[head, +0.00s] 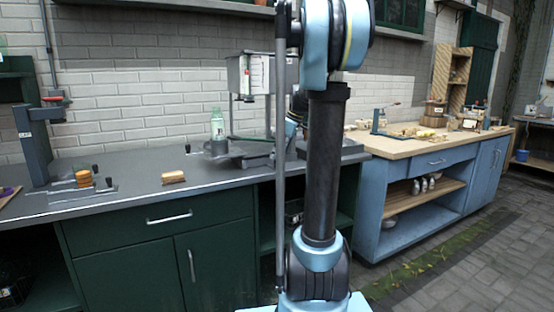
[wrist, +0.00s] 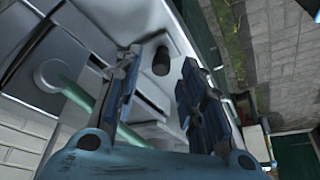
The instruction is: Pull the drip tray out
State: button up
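A black knob (wrist: 161,60) shows between the spread fingers of my gripper (wrist: 161,58) in the wrist view. Pale grey metal surfaces surround it; I take the knob to be the drip tray's handle, but the tray's outline is unclear. The fingers are open, with gaps on both sides of the knob, and I see no contact. In the head view, the grey machine (head: 243,76) stands on the dark counter. My arm covers much of its right side, and a bit of my gripper (head: 292,128) shows behind it. The drip tray cannot be made out surely there.
A pale green bottle (head: 217,126) stands at the machine's left. Sponge-like blocks (head: 173,177) and a dark stand (head: 35,145) are farther left on the counter (head: 140,180). A blue workbench (head: 430,165) with small wooden items is at the right, beside open paving (head: 470,260).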

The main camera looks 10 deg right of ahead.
jog(key=shift+x, duration=0.95)
jog(key=shift+r, duration=0.1)
grip_shut()
jog(key=s+d, duration=0.3)
jog(key=s, duration=0.5)
jog(key=s+d, duration=0.2)
jog(key=s, duration=0.7)
jog(key=shift+s+d, duration=0.2)
jog(key=shift+d, duration=0.15)
grip_release()
jog(key=shift+r, duration=0.1)
